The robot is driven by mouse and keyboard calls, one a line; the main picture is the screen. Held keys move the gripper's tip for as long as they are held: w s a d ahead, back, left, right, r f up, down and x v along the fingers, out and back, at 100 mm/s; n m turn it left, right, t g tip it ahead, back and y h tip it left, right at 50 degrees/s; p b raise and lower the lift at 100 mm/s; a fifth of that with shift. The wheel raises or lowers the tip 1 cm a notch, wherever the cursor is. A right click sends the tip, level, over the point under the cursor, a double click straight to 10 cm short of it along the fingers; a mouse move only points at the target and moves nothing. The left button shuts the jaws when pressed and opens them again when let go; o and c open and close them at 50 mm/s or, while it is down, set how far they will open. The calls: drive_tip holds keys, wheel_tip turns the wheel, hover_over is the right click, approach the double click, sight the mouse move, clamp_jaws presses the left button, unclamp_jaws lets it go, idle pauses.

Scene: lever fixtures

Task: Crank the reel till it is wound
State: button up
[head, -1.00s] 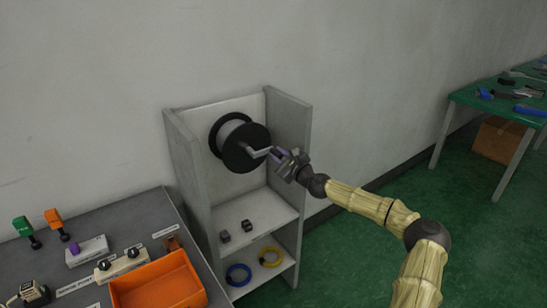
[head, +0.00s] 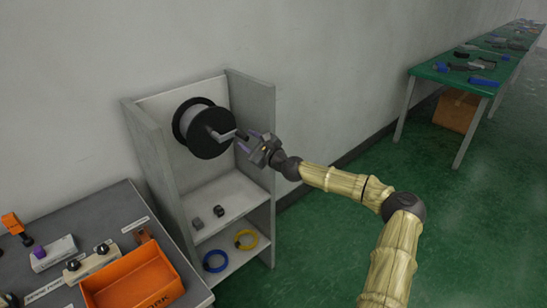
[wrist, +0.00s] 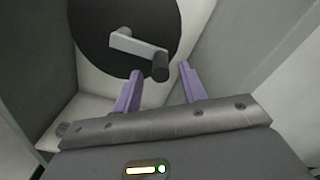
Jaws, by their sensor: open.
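The reel is a grey drum (head: 188,116) with black discs, mounted on its side in the upper part of a grey cabinet. A light grey crank arm (head: 226,135) crosses its front disc and carries a dark knob (head: 241,138). In the wrist view, the crank arm (wrist: 135,45) slants down to the right to the knob (wrist: 161,67). My gripper (head: 250,141) is open in front of the knob. In the wrist view, its purple fingers (wrist: 160,74) are spread, with the knob just beyond and between their tips. No contact shows.
The cabinet's side walls (head: 250,125) flank the reel. Lower shelves hold small dark blocks (head: 219,210), a blue ring (head: 214,261) and a yellow ring (head: 246,239). A grey bench with an orange bin (head: 130,283) stands at left. A green table (head: 460,75) is at right; floor between is clear.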

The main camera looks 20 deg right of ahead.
drive_tip(key=b+v, duration=0.1)
drive_tip(key=v, duration=1.4)
